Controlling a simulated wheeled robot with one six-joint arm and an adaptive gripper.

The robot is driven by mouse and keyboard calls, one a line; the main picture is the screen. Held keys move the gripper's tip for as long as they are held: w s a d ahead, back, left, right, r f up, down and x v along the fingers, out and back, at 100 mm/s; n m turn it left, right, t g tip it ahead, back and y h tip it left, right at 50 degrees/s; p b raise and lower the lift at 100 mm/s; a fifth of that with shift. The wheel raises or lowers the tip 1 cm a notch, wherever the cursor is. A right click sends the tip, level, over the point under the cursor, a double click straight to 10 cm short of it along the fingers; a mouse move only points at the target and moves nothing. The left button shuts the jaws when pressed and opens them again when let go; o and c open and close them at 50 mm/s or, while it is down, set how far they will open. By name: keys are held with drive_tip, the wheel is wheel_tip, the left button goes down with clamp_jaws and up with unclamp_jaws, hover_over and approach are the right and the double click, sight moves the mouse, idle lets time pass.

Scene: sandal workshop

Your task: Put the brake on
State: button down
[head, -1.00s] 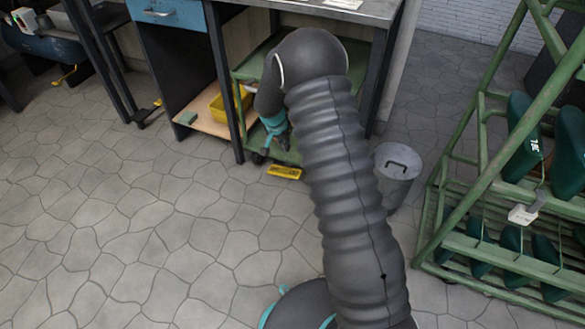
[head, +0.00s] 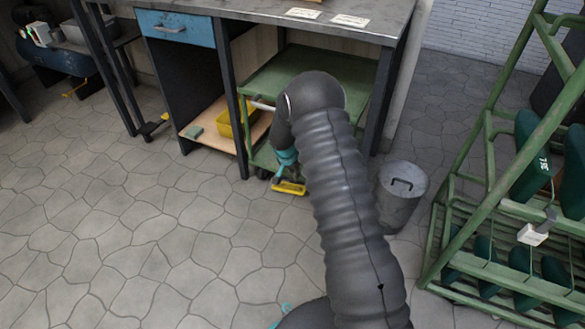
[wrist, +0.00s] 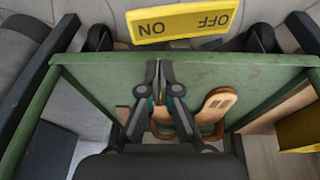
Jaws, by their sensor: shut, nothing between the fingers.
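The brake is a yellow pedal (head: 289,188) low at the front of a green cart (head: 268,82), which stands under the workbench. In the wrist view the pedal (wrist: 182,20) is at the top, with ON and OFF on its face, upside down. I cannot tell which way it is tilted. My gripper (wrist: 158,66) is shut and empty, over the cart's green surface, with its tips apart from the pedal in that picture. In the head view my teal and dark gripper (head: 281,172) is just above and left of the pedal, partly covered by my arm.
Black caster wheels (wrist: 98,38) flank the pedal. Brown sandal-like pieces (wrist: 217,104) show beyond my fingers. A yellow bin (head: 228,122) sits on the shelf left of the cart. A grey bucket (head: 400,190) and green rack (head: 470,215) stand right.

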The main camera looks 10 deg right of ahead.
sight(299, 186)
drive_tip(key=shift+s+x, duration=0.2)
drive_tip(key=shift+x, duration=0.65)
drive_tip(key=shift+s+x, duration=0.2)
drive_tip(key=shift+x, duration=0.65)
drive_tip(key=shift+s+x, duration=0.2)
drive_tip(key=shift+x, duration=0.7)
drive_tip(key=shift+f, duration=0.1)
